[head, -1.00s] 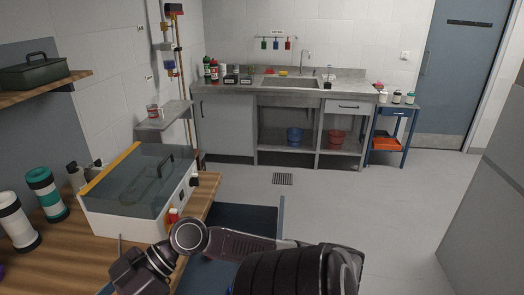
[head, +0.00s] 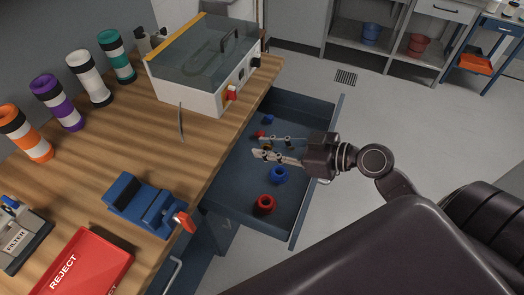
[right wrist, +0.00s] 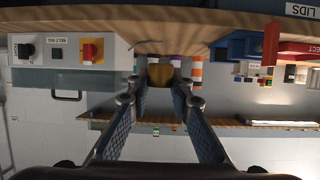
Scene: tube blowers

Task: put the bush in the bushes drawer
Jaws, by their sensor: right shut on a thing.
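The bush (right wrist: 160,75) is a small brass-yellow piece between the fingertips of my right gripper in the right wrist view. It shows as a small yellow spot in the head view (head: 267,146), mostly hidden by the fingers. My right gripper (head: 262,147) is shut on it and is over the open blue drawer (head: 286,212), which sticks out from under the bench. Inside the drawer are red bushes, one of them near the front (head: 265,204), and blue ones, one of them in the middle (head: 279,175). No drawer label can be read. My left gripper is out of view.
The wooden bench (head: 160,97) borders the drawer on the left. It holds a glass-lidded bath (head: 193,95), a blue vise (head: 143,201), a red reject tray (head: 88,262) and several banded rolls. Grey floor lies open right of the drawer.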

